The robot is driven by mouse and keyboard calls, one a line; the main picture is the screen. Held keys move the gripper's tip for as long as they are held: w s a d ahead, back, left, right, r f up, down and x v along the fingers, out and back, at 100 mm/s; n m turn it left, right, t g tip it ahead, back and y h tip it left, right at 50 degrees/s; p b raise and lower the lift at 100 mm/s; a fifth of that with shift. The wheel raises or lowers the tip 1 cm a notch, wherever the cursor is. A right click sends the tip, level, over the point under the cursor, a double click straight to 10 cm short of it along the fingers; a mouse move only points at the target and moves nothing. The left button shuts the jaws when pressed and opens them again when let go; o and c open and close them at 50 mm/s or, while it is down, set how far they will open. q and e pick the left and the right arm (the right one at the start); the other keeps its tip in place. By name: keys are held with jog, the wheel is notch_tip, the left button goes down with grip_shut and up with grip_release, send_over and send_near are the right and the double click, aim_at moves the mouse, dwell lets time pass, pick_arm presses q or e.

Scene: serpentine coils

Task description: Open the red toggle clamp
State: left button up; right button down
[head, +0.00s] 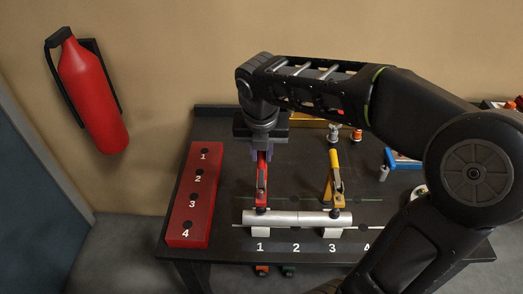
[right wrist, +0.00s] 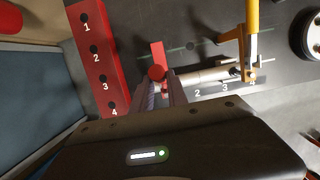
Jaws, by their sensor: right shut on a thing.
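The red toggle clamp (head: 262,187) stands at position 1 on the dark table, its handle pointing up. Its foot is at the left end of a silver tube (head: 297,218). My right gripper (head: 262,153) reaches down from above and is shut on the top of the red handle. In the right wrist view the red clamp (right wrist: 157,72) shows at the tips of the two fingers (right wrist: 160,90). The fingers hide part of the clamp and its base. My left gripper is not in view.
A yellow toggle clamp (head: 335,178) stands to the right, near position 3. A red block (head: 184,228) with numbered holes lies at the left table edge. Blue-handled and other items (head: 402,160) lie at the right. A fire extinguisher (head: 92,95) hangs on the wall.

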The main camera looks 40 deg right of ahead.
jog(key=shift+s+a+f, duration=0.1)
jog(key=shift+s+a, duration=0.6)
jog(key=shift+s, duration=0.15)
jog(key=c, duration=1.2)
grip_release()
jog(key=shift+c, duration=0.2)
jog(key=shift+w+r, duration=0.1)
jog(key=shift+r, duration=0.15)
jog(key=w+d+v, duration=0.1)
jog(key=v, duration=0.5)
jog(key=shift+r, duration=0.5)
